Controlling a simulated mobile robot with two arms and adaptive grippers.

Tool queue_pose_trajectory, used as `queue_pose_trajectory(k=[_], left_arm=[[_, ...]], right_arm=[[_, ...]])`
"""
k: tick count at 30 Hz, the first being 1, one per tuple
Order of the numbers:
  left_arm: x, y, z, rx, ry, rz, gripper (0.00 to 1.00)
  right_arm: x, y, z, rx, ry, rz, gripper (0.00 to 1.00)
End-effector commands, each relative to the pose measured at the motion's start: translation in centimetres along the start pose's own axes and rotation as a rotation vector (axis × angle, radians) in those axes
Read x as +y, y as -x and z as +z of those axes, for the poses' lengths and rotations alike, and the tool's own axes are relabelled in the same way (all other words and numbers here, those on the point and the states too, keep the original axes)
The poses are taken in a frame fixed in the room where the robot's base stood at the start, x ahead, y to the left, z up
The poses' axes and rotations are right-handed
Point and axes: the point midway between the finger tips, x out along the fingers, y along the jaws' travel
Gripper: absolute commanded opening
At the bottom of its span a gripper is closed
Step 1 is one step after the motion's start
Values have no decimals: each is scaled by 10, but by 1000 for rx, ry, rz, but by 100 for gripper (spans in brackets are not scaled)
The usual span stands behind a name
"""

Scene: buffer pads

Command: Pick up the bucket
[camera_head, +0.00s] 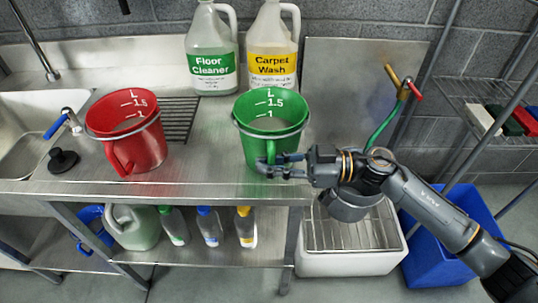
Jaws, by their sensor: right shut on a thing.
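A red bucket (133,140) with a measuring scale inside stands upright on the steel counter, left of the middle. A green bucket (262,145) with the same kind of scale stands at the counter's right part. My right gripper (268,165) comes in from the right and is shut on the front lower side of the green bucket, where its handle would be. The gripper partly hides that spot. The green bucket looks upright; I cannot tell whether it is clear of the counter. My left gripper is not in view.
Floor cleaner (212,50) and carpet wash (272,45) jugs stand behind the green bucket. A sink (25,130) with a blue-handled tap is at the left. A white basin (345,262) and a blue bin (440,258) stand below at the right. Bottles line the lower shelf.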

Motion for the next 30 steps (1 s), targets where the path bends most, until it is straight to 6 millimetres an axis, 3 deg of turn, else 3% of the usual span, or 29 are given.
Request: queue_pose_trajectory(k=[8,16,30], left_arm=[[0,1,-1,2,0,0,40],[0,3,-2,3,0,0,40],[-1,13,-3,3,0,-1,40]], right_arm=[[0,0,-10,1,2,-1,0],[0,0,-33,2,6,-1,0],[-36,-8,-78,1,9,-2,0]])
